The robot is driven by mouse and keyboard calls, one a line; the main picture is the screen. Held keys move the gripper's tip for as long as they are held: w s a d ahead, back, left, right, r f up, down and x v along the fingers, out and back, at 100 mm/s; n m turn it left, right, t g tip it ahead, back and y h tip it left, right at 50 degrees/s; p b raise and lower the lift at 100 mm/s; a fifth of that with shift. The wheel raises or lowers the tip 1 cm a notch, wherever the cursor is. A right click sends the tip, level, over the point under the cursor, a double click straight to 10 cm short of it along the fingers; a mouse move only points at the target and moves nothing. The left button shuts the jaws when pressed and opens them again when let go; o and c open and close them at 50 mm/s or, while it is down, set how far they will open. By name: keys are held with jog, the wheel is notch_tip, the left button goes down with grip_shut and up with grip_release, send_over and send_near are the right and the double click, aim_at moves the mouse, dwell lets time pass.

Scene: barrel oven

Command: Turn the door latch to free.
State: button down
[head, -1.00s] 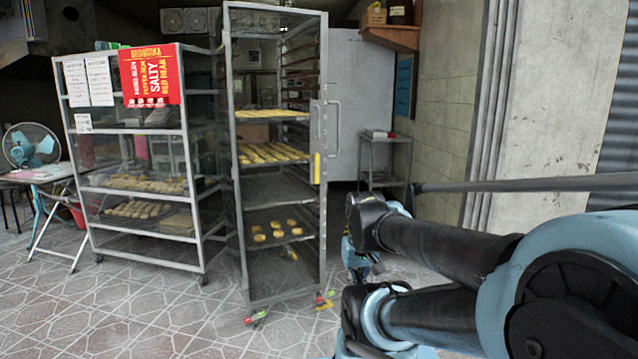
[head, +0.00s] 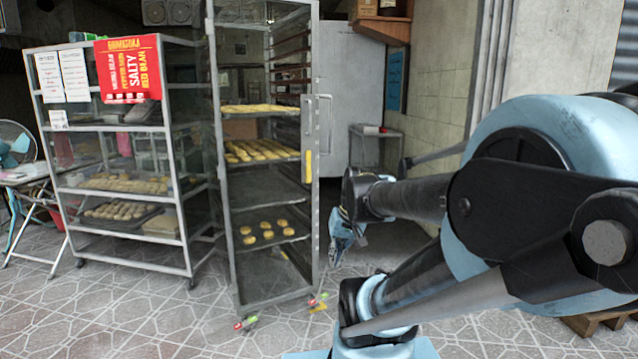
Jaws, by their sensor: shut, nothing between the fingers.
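The tall metal rack (head: 221,190) with a glazed door stands left of centre and holds trays of baked goods. A yellow latch (head: 308,165) sits on the right upright of its door, below a grey handle (head: 308,125). The latch looks upright; its exact setting is too small to tell. My gripper (head: 336,252), blue and black, hangs pointing down to the right of the rack and below the latch. It is apart from the latch, shut and empty. My arm fills the right side of the view.
A shorter glass-sided shelf (head: 188,205) with a red sign (head: 130,68) stands to the left of the rack. A small metal table (head: 376,134) stands behind, near the tiled wall (head: 440,90). The tiled floor in front is clear.

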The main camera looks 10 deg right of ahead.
aim_at(308, 171)
jog(key=w+a+r+m+t+y, duration=0.1)
jog(key=w+r+m+t+y, duration=0.15)
jog(key=w, duration=0.85)
jog(key=w+a+r+m+t+y, duration=0.15)
jog(key=w+r, duration=0.25)
jog(key=w, duration=0.7)
jog(key=w+a+r+m+t+y, duration=0.1)
jog(key=w+r+t, duration=0.15)
jog(key=w, duration=0.85)
jog(key=w+d+f+m+t+h, duration=0.1)
jog(key=w+d+f+m+t, duration=0.25)
jog(key=w+d, duration=0.55)
jog(key=w+d+f+m+t, duration=0.3)
jog(key=w+d+m+t, duration=0.15)
jog(key=w, duration=0.85)
jog(key=shift+m+g, duration=0.4)
jog(key=shift+g, duration=0.05)
jog(key=shift+w+a, duration=1.1)
jog(key=shift+w, duration=0.4)
jog(key=shift+w+a, duration=1.1)
jog(key=shift+w, duration=0.35)
jog(key=shift+w+a, duration=1.1)
jog(key=shift+w, duration=0.4)
jog(key=shift+d, duration=0.1)
